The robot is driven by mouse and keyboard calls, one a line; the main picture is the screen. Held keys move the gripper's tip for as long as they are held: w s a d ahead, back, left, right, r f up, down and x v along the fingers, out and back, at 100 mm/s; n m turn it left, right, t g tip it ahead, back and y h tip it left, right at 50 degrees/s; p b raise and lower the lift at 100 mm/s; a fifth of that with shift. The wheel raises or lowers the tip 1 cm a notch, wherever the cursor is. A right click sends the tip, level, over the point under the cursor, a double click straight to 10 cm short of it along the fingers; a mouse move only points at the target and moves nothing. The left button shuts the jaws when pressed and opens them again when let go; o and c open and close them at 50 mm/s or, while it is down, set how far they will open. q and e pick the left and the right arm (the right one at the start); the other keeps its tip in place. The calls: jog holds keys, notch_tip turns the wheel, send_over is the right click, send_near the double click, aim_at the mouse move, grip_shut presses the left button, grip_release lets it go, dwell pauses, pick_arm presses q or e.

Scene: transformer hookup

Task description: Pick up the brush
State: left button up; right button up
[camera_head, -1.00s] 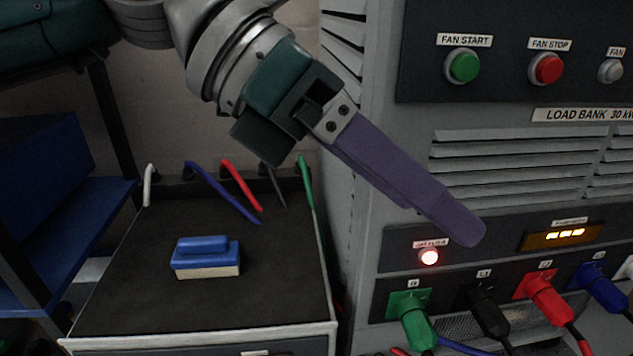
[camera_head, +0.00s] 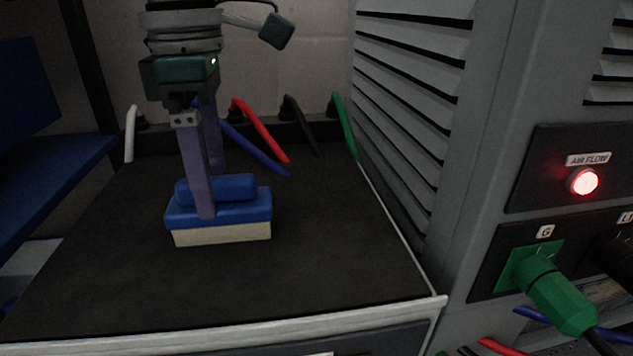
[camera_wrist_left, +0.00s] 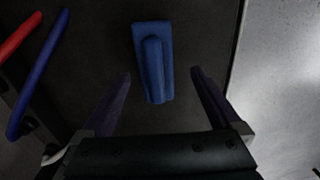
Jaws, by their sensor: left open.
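The brush (camera_head: 252,211) has a blue body and handle with pale bristles below. It lies bristles down on the black top of the cabinet. My left gripper (camera_head: 209,195) points straight down over it with open purple fingers. One finger shows in front of the brush's near side, and the other is behind it, partly hidden. In the left wrist view the brush (camera_wrist_left: 152,60) lies ahead between the two spread fingertips of the left gripper (camera_wrist_left: 162,75), with a gap on each side. My right gripper is not in view.
Red (camera_head: 262,131), blue, black, green and white cables stand along the back of the cabinet top (camera_head: 330,260). The grey load bank (camera_head: 410,130) with a green plug (camera_head: 553,290) rises at the right. A blue shelf (camera_head: 60,170) is at the left.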

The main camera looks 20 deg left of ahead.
aim_at(219, 200)
pick_arm(q)
jog(key=f+b, duration=0.3)
jog(key=f, duration=0.1)
jog(key=shift+w+a+f, duration=0.1)
jog(key=shift+w, duration=0.2)
jog(key=shift+f+b, duration=0.35)
jog(key=shift+b, duration=0.1)
jog(key=shift+r, duration=0.1)
jog(key=shift+c, duration=0.8)
grip_shut()
